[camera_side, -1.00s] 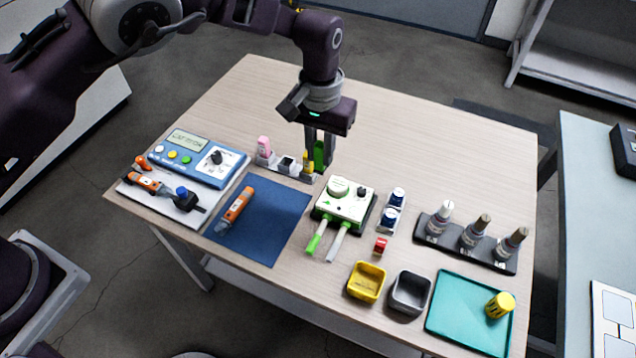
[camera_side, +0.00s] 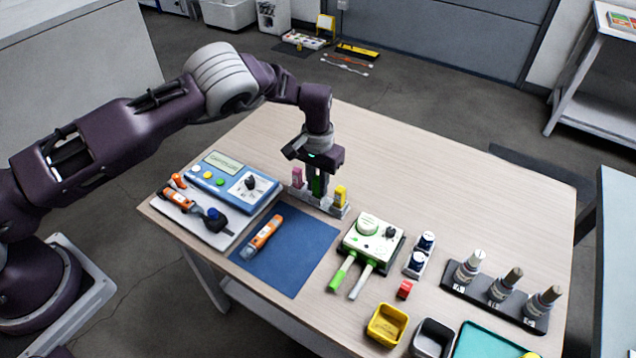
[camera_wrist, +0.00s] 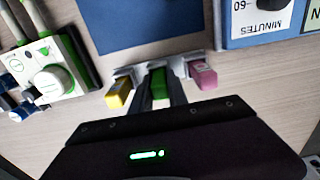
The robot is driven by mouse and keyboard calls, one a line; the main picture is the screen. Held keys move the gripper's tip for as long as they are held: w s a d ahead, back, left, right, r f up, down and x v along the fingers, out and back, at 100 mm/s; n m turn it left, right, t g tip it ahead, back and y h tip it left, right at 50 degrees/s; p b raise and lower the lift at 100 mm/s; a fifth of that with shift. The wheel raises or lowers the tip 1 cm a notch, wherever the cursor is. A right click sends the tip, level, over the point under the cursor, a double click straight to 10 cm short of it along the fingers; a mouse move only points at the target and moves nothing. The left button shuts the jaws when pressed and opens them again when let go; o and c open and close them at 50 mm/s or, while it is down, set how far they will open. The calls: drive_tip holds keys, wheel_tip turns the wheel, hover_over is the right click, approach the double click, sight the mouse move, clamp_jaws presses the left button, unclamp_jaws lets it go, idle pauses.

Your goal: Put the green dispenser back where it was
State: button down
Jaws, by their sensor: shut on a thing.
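The green dispenser (camera_side: 316,186) is upright between the fingers of my gripper (camera_side: 318,190), which is shut on it. It is at the middle place of a small grey rack (camera_side: 325,207), between a pink dispenser (camera_side: 297,177) and a yellow dispenser (camera_side: 340,195). In the wrist view the green dispenser (camera_wrist: 158,84) shows between the fingers, in line with the yellow one (camera_wrist: 119,93) and the pink one (camera_wrist: 203,75). The fingers hide part of it, and I cannot tell whether its base rests in the rack.
A blue timer box (camera_side: 233,184) stands left of the rack. A blue mat (camera_side: 287,262) with an orange tool (camera_side: 262,234) lies in front. A white and green device (camera_side: 371,240) stands to the right. The table behind the rack is clear.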

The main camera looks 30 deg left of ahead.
drive_tip(key=c, duration=1.3)
unclamp_jaws()
wheel_tip(320, 180, up, 12)
